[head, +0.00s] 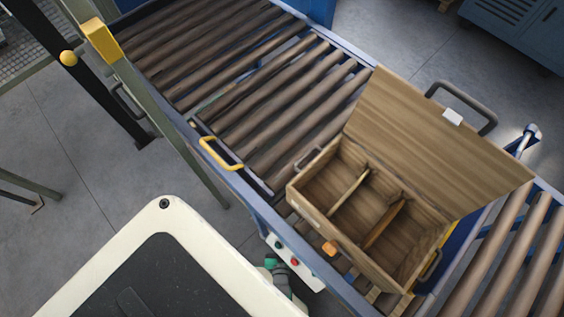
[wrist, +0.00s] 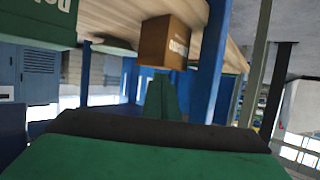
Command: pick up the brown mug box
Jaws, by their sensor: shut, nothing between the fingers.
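A brown box (wrist: 165,42) with pale lettering, too small to read, shows at the top of the wrist view. It sits against a light wooden surface (wrist: 222,55), which appears overturned in this tilted view. My gripper (wrist: 162,98) shows as green and black parts in the lower middle, with a narrow green tip pointing toward the box. It is shut and empty, and a gap seems to separate it from the box.
An open wooden chest (head: 300,184) with several compartments stands on the roller conveyor (head: 240,75), its lid raised. A yellow handle (head: 221,154) is on the conveyor's side. In the wrist view, a blue post (wrist: 213,65) stands beside the box, and a green item (wrist: 50,20) is at upper left.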

